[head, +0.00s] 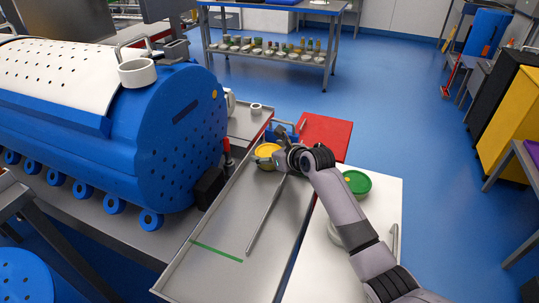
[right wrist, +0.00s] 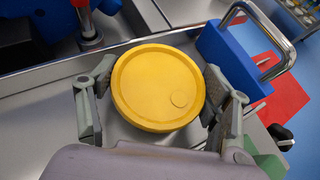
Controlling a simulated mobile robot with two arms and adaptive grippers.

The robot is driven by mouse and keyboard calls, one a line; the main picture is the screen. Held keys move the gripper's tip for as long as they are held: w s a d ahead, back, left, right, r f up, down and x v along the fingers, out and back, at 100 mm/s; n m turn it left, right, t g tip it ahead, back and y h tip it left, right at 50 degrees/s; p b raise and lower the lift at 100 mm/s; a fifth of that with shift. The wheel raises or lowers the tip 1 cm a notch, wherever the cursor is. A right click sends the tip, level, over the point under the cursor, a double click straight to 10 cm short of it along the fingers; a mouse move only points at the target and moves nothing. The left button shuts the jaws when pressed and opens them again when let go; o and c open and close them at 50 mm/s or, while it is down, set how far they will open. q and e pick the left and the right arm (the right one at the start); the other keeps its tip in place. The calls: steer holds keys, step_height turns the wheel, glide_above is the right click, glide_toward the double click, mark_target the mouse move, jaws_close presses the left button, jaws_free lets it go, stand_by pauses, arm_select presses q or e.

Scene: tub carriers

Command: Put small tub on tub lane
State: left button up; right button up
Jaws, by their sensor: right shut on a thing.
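A round tub with a yellow lid (head: 266,150) is at the far end of a long grey metal tray lane (head: 215,262). My right gripper (head: 279,154) is shut on this tub. In the right wrist view, the tub (right wrist: 158,85) sits between the two fingers, one on each side, lid upward. I cannot tell whether its base touches the lane floor. The lane has low rims, a thin lengthwise divider rod and a green line across its near part. A green-lidded tub (head: 357,182) stands on a white surface to the right. My left gripper is not in view.
A big blue perforated drum (head: 180,130) stands left of the lane. A red panel (head: 324,134) lies beyond the gripper, and a blue block with a metal handle (right wrist: 235,50) is close to the tub. The near half of the lane is bare.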

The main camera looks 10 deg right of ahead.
stand_by(0.3)
steer(key=o, duration=1.3)
steer(key=shift+f, duration=0.15)
steer(key=shift+r, duration=0.25)
steer(key=shift+s+r+p, duration=0.15)
steer(key=shift+s+p, duration=0.05)
steer(key=shift+p, duration=0.4)
steer(key=p+v, duration=0.9)
steer(key=p, duration=0.3)
steer(key=shift+s+d+r, duration=0.1)
steer(key=shift+s+r, duration=0.05)
steer(key=shift+r, duration=0.05)
steer(key=shift+f+p+v, duration=0.2)
steer(key=shift+p+v, duration=0.75)
steer(key=shift+p, duration=0.1)
